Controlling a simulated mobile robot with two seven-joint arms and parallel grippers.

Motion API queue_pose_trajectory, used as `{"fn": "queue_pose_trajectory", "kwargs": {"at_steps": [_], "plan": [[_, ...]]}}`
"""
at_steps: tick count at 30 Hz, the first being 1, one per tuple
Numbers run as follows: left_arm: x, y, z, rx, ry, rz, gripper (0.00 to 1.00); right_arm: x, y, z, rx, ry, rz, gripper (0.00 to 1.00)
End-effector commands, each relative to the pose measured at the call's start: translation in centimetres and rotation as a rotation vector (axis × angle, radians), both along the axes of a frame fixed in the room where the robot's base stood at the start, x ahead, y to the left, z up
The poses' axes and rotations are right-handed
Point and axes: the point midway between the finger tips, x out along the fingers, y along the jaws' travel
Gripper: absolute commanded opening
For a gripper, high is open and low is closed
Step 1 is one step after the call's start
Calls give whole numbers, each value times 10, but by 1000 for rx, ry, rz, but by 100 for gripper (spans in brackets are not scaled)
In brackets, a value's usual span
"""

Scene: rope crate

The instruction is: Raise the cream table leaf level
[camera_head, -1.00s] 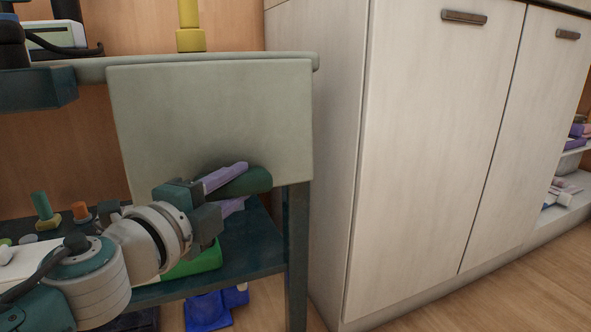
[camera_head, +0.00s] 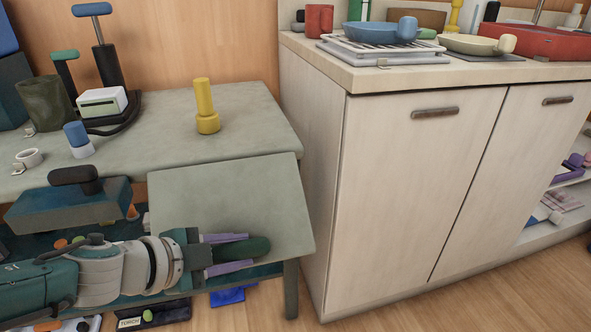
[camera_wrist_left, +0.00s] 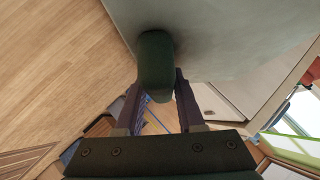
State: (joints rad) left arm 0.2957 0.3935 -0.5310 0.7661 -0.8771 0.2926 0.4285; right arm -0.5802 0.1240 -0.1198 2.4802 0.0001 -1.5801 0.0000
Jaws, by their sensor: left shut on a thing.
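The pale grey-cream table leaf (camera_head: 235,190) hangs from the front edge of the worktable (camera_head: 180,112) and slopes down toward me, partly raised. A dark green rounded handle (camera_head: 258,249) sits at its lower front edge. My left gripper (camera_head: 245,251) is shut on this handle, with one lilac finger on each side. In the left wrist view the handle (camera_wrist_left: 156,62) stands between the two fingers, and the leaf's pale surface (camera_wrist_left: 220,40) fills the upper right. My right gripper is not in view.
A yellow bottle-shaped object (camera_head: 206,105) stands on the tabletop near the hinge side. A blue drawer-like block with a dark knob (camera_head: 75,205) is left of the leaf. A cream cabinet (camera_head: 400,190) stands close on the right. A blue item (camera_head: 228,296) lies below.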

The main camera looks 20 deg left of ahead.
Motion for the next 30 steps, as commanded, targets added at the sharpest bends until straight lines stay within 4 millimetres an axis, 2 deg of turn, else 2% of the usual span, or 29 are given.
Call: {"fn": "queue_pose_trajectory", "kwargs": {"at_steps": [1, 3, 7, 12, 21, 30], "plan": [[0, -1, 25, -23, 35, -4, 0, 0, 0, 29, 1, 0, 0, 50], [-3, -3, 36, -60, 89, -3, 0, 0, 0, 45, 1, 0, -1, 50], [-6, -5, 54, -127, 190, -1, 0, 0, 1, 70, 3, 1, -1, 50], [-8, -7, 76, -134, 193, -1, 0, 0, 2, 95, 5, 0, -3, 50], [-3, -5, 106, -133, 186, -2, 0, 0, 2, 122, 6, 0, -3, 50], [1, -2, 117, -133, 182, 0, 0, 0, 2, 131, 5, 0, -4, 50]]}}
